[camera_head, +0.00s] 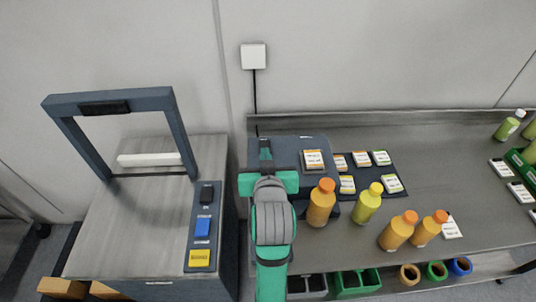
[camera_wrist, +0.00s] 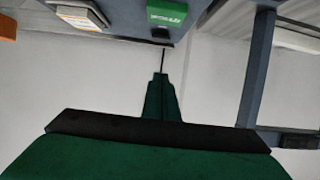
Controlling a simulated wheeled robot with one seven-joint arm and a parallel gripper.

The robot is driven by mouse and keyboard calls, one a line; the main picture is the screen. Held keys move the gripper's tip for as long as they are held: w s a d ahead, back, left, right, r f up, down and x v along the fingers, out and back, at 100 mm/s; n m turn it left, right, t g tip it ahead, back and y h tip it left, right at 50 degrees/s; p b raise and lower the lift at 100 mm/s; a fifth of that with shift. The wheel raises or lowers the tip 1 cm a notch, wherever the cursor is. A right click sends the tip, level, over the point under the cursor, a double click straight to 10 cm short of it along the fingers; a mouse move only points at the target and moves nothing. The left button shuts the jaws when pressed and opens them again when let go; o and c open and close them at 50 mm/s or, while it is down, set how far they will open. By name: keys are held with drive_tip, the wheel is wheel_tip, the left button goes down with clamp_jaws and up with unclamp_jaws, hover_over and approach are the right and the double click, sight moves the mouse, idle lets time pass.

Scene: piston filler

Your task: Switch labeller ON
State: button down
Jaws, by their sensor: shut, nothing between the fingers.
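A dark grey box (camera_head: 290,146), which looks like the labeller, stands at the left end of the metal bench. A card with an orange stripe lies on its top. My gripper (camera_head: 265,146) is in front of the box's left part and hides some of it. In the wrist view, my gripper (camera_wrist: 160,80) is shut and empty. Beyond the fingertips, a green block with white lettering (camera_wrist: 167,12) shows at the top edge, with a small black part (camera_wrist: 160,33) by it. I cannot tell the switch's position, or whether fingertips touch anything.
A machine with a grey frame (camera_head: 178,125) and black, blue and yellow buttons stands to the left. Orange bottles (camera_head: 320,205) and a yellow-green bottle (camera_head: 367,205) stand right of my arm. A dark mat (camera_head: 375,170) holds several label cards. A wall socket (camera_head: 253,56) has a hanging cable.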

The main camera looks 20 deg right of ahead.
drive_tip(key=x, duration=0.9)
drive_tip(key=shift+w+d+f, duration=0.1)
drive_tip(key=shift+w+d, duration=0.05)
drive_tip(key=shift+d, duration=0.2)
drive_tip(key=f, duration=0.3)
drive_tip(key=shift+s, duration=0.35)
drive_tip(key=shift+f, duration=0.25)
drive_tip(key=shift+a+f, duration=0.15)
drive_tip(key=shift+a, duration=0.05)
drive_tip(key=shift+s, duration=0.1)
drive_tip(key=shift+s+f, duration=0.1)
drive_tip(key=shift+f, duration=0.25)
drive_tip(key=shift+r, duration=0.15)
